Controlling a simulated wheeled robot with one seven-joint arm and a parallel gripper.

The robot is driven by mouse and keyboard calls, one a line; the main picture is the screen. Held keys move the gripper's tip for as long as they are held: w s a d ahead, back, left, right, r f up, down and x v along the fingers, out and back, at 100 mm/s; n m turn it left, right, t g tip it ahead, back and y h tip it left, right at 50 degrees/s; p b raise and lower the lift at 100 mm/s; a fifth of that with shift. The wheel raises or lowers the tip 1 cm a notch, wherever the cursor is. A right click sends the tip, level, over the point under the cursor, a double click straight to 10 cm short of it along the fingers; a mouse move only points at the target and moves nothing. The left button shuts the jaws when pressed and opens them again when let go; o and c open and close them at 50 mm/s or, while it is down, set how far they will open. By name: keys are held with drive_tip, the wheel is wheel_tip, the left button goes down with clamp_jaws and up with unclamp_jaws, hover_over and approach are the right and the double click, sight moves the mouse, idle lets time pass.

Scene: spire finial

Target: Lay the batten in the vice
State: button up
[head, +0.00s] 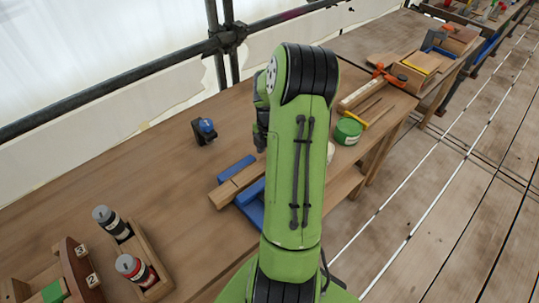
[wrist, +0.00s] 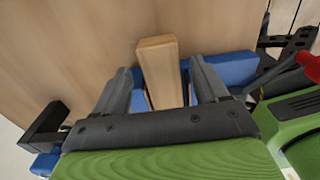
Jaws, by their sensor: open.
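The wooden batten (head: 232,187) lies along the blue vice (head: 236,167) on the bench, with blue jaw parts showing on both sides of it. In the wrist view the batten (wrist: 159,70) runs between my gripper's fingers (wrist: 160,80), and the blue vice (wrist: 234,68) shows behind and beside them. My gripper is open, one finger on each side of the batten. I cannot tell whether either finger touches it. My arm hides the right end of the batten and part of the vice in the head view.
A small black and blue device (head: 204,131) stands behind the vice. Bottles in a wooden holder (head: 151,255) and a numbered rack (head: 72,270) stand front left. A green round tin (head: 348,131) and an orange clamp (head: 384,76) lie right of my arm. The bench's left middle is clear.

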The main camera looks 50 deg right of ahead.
wheel_tip(320, 180, up, 11)
drive_tip(key=p, duration=0.2)
drive_tip(key=w+a+r+m+t+h, duration=0.1)
drive_tip(key=a+r+m, duration=0.3)
drive_tip(key=a, duration=0.5)
drive_tip(key=a+r+m+t+h, duration=0.1)
drive_tip(key=a+r+m, duration=0.1)
drive_tip(key=a+r, duration=0.5)
drive_tip(key=s+a+m+t+y, duration=0.1)
drive_tip(key=s+a+m, duration=0.3)
drive_tip(key=a, duration=0.3)
drive_tip(key=s+a+m+t+y, duration=0.1)
drive_tip(key=s+a+m+t, duration=0.1)
drive_tip(key=s+a+m, duration=0.3)
drive_tip(key=a, duration=0.3)
drive_tip(key=shift+s+r+t, duration=0.3)
drive_tip(key=shift+s+r, duration=0.1)
drive_tip(key=shift+d+m, duration=0.2)
drive_tip(key=shift+m, duration=0.1)
